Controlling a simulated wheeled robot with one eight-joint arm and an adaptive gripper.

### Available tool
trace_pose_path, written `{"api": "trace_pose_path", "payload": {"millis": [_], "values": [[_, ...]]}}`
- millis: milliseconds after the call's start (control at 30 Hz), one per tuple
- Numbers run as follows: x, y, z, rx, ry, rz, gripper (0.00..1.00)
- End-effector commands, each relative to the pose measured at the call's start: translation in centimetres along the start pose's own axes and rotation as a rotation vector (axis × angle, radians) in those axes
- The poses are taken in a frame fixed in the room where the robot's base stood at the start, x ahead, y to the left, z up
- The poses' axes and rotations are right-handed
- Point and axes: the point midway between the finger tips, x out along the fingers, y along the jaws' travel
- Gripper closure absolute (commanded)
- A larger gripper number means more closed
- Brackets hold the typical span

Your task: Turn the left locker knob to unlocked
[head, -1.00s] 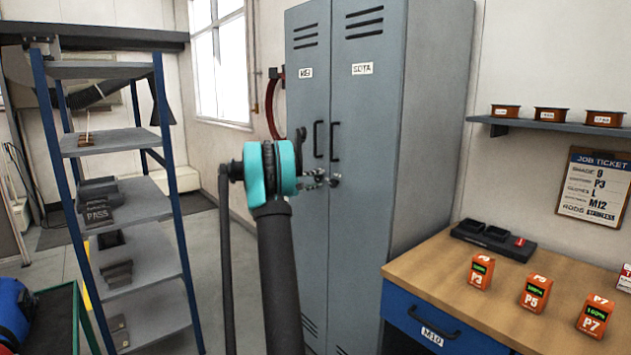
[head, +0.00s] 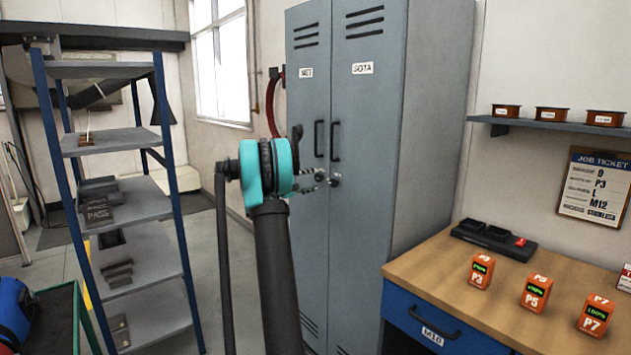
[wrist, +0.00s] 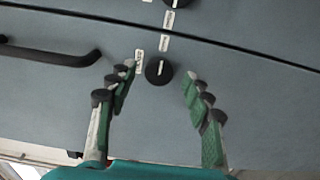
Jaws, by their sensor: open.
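The grey locker has a left door (head: 308,90) and a right door (head: 365,110). In the wrist view the left door's round black knob (wrist: 159,71) lies below the door seam, with its white mark upright in the picture. Small labels, too small to read, sit left of it and above it. My gripper (wrist: 160,76) is open, with one finger on each side of the knob and gaps between. In the head view my gripper (head: 310,180) is in front of the left door and hides this knob. The right door's knob (head: 335,179) shows just beyond.
Black handles (head: 319,138) stand out above the knobs; one shows in the wrist view (wrist: 50,56). A workbench (head: 420,262) with orange blocks (head: 536,294) is at the right. A shelf rack (head: 115,145) stands at the left. Floor shows between rack and locker.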

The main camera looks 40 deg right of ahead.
Motion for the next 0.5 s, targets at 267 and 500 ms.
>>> {"api": "trace_pose_path", "payload": {"millis": [267,500], "values": [[-5.9,0.0,0.0,0.000,0.002,0.000,0.49],[-9.0,0.0,0.0,0.000,0.001,0.000,0.49]]}}
